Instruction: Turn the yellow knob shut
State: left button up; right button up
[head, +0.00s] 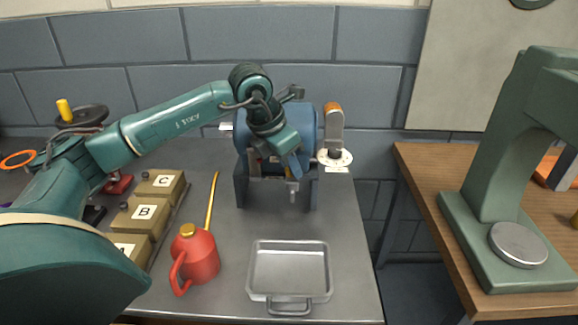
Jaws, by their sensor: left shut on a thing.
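The blue split casing (308,125) stands on a dark stand at the back of the grey bench. My right gripper is not in view.
A metal tray (252,270) stands empty below the casing, and a red oil can (203,258) stands left of it. Boxes marked C (172,190) and B (129,222) are at left. A green press (488,185) stands on the wooden table at right.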

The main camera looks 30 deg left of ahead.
pick_arm(q)
jog(key=shift+r+m, duration=0.1)
jog(key=shift+m, duration=0.3)
jog(key=o, duration=1)
jog(key=shift+c, duration=0.2)
